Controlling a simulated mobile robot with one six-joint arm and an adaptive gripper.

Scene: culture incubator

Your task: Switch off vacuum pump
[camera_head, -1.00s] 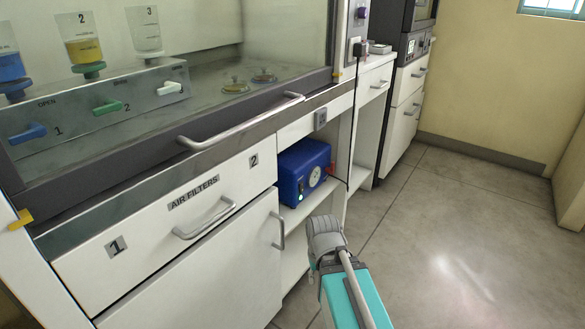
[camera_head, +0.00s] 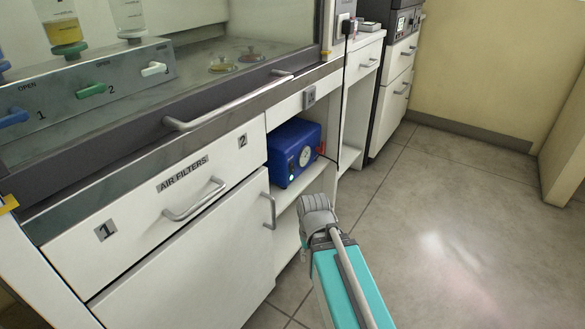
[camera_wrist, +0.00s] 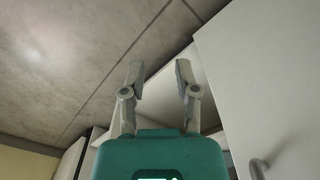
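The vacuum pump (camera_head: 290,148) is a blue box with a round white dial on its front. It stands on a shelf in the open bay under the fume hood, right of the drawers, in the head view. A small greenish-white light (camera_head: 291,178) shows low on its front, and something red shows at its right side. My gripper (camera_wrist: 158,70) is open and empty in the wrist view, its two fingers apart before a pale shelf. The pump cannot be made out in the wrist view.
The AIR FILTERS drawer (camera_head: 150,200) and a cabinet door with a vertical handle (camera_head: 269,197) are left of the bay. A hood handle (camera_head: 225,102) juts out above. A black cable (camera_head: 345,80) hangs from a socket at right. The floor (camera_head: 460,220) at right is clear.

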